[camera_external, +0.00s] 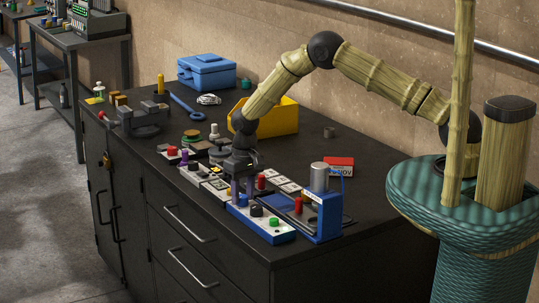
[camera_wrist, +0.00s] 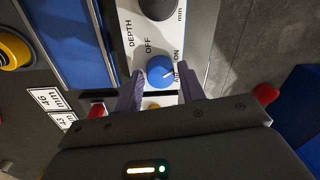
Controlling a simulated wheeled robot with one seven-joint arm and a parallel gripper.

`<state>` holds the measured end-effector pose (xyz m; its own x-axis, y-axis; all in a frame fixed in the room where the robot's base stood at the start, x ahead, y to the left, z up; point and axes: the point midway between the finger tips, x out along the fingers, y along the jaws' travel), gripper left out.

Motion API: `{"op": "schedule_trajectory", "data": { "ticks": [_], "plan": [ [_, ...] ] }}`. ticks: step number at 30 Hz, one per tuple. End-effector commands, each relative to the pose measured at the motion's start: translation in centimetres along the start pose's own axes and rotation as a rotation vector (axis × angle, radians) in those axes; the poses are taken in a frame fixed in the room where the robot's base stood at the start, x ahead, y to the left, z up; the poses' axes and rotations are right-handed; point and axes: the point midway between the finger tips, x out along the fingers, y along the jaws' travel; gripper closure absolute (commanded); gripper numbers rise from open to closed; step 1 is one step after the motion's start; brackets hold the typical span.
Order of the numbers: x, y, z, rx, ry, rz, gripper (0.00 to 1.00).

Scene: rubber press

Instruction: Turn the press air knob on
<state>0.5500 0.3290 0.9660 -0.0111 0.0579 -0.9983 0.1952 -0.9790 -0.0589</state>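The blue air knob (camera_wrist: 160,70) sits on a white panel in the wrist view, between the OFF and ON labels. Its white pointer mark points right, to the ON side. My gripper (camera_wrist: 160,80) has one finger on each side of the knob, with a narrow gap showing beside it; contact is not visible. In the external view my gripper (camera_external: 243,200) points down at the left end of the control panel (camera_external: 262,224), and its fingers hide the knob there.
A black depth knob (camera_wrist: 158,5) is close to the air knob. The blue press (camera_external: 322,215) with its grey cylinder stands right of my gripper. A green button (camera_external: 273,222) is on the panel. Small modules crowd the left; a yellow bin (camera_external: 275,120) is behind.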

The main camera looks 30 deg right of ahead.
Motion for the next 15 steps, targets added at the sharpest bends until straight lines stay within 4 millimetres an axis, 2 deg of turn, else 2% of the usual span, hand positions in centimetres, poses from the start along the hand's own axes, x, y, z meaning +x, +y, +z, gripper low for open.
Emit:
{"op": "schedule_trajectory", "data": {
  "ticks": [1, 4, 5, 15],
  "plan": [
    [-0.01, 0.00, 0.00, 0.000, 0.000, 0.000, 0.71],
    [-0.02, 0.01, 0.00, 0.000, 0.000, 0.000, 0.90],
    [-0.02, 0.01, 0.00, 0.000, 0.000, 0.000, 0.92],
    [0.11, 0.05, -0.06, -0.098, -0.006, 0.000, 0.92]
  ]
}}
